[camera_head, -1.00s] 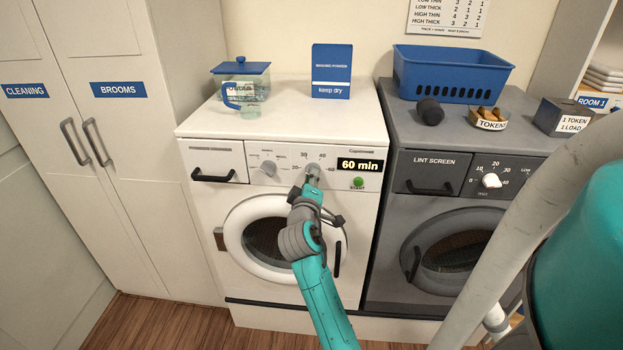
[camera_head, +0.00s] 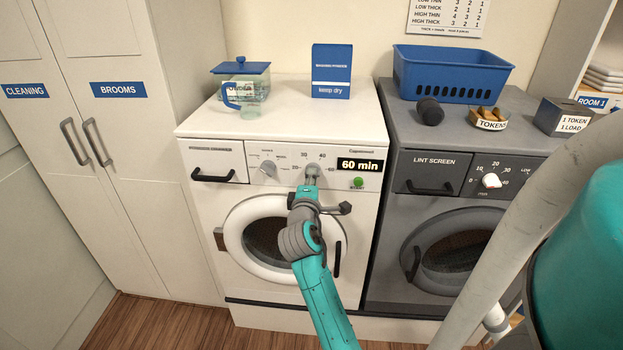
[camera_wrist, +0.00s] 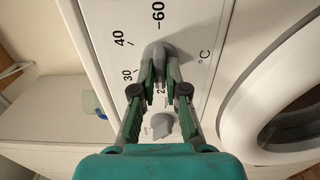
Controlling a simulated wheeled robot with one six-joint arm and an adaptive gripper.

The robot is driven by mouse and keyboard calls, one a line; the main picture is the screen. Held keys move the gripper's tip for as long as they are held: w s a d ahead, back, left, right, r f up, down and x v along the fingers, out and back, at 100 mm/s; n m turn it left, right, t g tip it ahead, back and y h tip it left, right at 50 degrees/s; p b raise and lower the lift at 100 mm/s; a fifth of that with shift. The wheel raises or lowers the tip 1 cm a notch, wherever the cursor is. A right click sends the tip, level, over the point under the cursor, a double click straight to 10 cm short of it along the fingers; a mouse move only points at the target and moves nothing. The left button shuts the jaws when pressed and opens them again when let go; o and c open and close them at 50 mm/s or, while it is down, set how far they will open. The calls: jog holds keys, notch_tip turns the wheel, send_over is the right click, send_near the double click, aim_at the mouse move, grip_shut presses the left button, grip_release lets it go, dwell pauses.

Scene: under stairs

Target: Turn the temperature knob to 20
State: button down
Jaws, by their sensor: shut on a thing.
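The grey temperature knob (camera_head: 313,169) is on the white washing machine's front panel. It also shows in the wrist view (camera_wrist: 160,52), with the marks 30, 40 and 60 around it and °C beside it. The mark 20 is partly hidden behind my fingers. My gripper (camera_head: 312,184) reaches the knob from the front. In the wrist view its two fingers (camera_wrist: 159,74) are shut on the knob, one on each side. Which mark the knob points to I cannot tell.
A second grey knob (camera_head: 267,170) is left on the same panel. A "60 min" display (camera_head: 360,165) and a green start button (camera_head: 358,182) are to the right. The round washer door (camera_head: 255,235) is below. A dark dryer (camera_head: 440,225) stands at right.

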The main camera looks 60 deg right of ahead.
jog(key=c, duration=1.2)
grip_release()
jog(key=shift+a, duration=0.1)
jog(key=v, duration=1.2)
jog(key=shift+f, duration=0.1)
